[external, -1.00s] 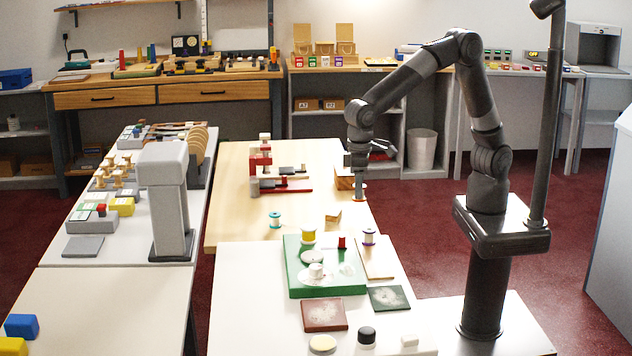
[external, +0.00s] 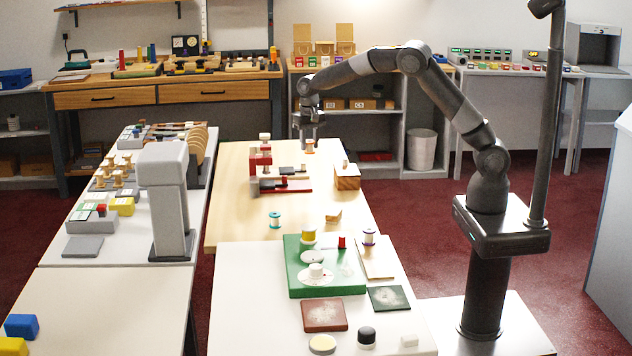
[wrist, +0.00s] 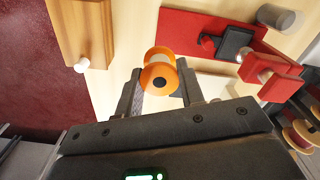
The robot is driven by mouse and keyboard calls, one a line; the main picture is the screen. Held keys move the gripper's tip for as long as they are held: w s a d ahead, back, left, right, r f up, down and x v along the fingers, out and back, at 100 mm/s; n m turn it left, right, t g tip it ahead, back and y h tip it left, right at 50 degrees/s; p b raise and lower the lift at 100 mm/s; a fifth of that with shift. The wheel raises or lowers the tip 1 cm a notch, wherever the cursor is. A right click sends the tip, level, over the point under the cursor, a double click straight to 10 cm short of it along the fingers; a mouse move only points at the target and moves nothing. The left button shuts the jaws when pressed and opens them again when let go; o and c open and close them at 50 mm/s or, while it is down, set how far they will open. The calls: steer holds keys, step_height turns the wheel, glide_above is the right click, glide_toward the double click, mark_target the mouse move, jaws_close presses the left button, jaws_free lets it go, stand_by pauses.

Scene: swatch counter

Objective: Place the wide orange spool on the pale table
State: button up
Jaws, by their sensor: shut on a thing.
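The wide orange spool (wrist: 160,72) has orange flanges, a pale wound middle and a dark centre hole. In the wrist view it sits between the two fingers of my gripper (wrist: 159,88), which is shut on it. In the external view the spool (external: 310,146) shows small below my gripper (external: 311,124), over the far end of a pale wood table (external: 230,215). Whether its underside touches the surface cannot be told. A white-topped table (external: 235,320) stands nearer the camera, adjoining the wood one.
A wooden box with a white knob (external: 347,178) stands at the wood table's right edge. A red device (external: 262,160) is to the left of the spool. A teal-ended spool (external: 275,219) stands nearer. A green board (external: 300,282) occupies the white table.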

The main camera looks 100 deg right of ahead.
steer(key=s+d+f+m, duration=0.1)
steer(key=s+d+m, duration=0.1)
steer(key=s+d, duration=0.65)
steer(key=s+d+f+m, duration=0.15)
steer(key=s+d, duration=0.25)
steer(key=d, duration=0.9)
steer(key=s+d+m, duration=0.3)
steer(key=s+d, duration=0.4)
steer(key=d, duration=0.3)
glide_above(323, 159)
steer(key=f, duration=0.6)
steer(key=shift+a+f, duration=0.2)
steer(key=shift+f, duration=2.15)
steer(key=shift+f, duration=0.1)
steer(key=o, duration=1)
steer(key=shift+c, duration=0.2)
